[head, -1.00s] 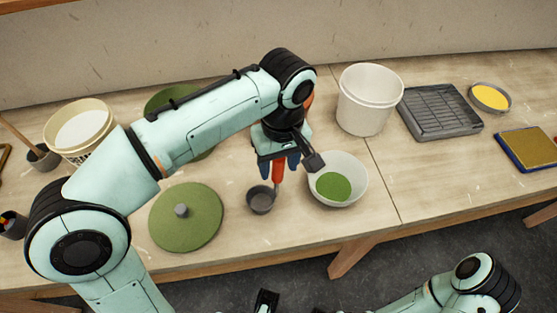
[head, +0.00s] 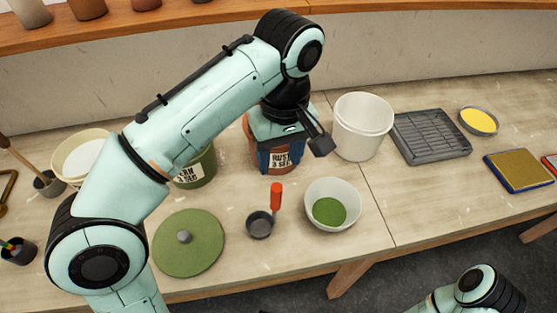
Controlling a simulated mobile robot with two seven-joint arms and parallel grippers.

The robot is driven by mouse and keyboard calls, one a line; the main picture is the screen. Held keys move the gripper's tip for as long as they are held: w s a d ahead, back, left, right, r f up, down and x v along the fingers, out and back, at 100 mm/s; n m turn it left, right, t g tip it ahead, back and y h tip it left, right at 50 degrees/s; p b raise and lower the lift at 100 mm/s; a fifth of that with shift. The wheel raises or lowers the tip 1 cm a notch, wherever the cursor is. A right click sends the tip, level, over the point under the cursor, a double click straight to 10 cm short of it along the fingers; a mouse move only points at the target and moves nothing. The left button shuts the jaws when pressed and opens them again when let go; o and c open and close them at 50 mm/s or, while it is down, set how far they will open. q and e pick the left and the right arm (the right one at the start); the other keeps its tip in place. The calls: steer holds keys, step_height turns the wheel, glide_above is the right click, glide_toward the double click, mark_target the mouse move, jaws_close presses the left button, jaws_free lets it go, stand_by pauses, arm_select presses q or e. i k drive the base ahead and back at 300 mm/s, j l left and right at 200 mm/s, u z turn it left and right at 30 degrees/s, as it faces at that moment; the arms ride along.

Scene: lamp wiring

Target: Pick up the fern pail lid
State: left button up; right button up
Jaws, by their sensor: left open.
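The fern pail lid, a round green disc with a grey knob (head: 187,243), lies flat on the bench at lower left. My right gripper is out of view; only part of my right arm shows at lower right.
A grey cup with a red handle (head: 276,197) and a white bowl with green contents (head: 347,193) stand right of the lid. A white pail (head: 362,127), grey tray (head: 431,137) and yellow dish (head: 478,121) are further right. The bench's front edge runs close below the lid.

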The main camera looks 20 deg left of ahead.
mark_target(188, 243)
steer(key=k, duration=1)
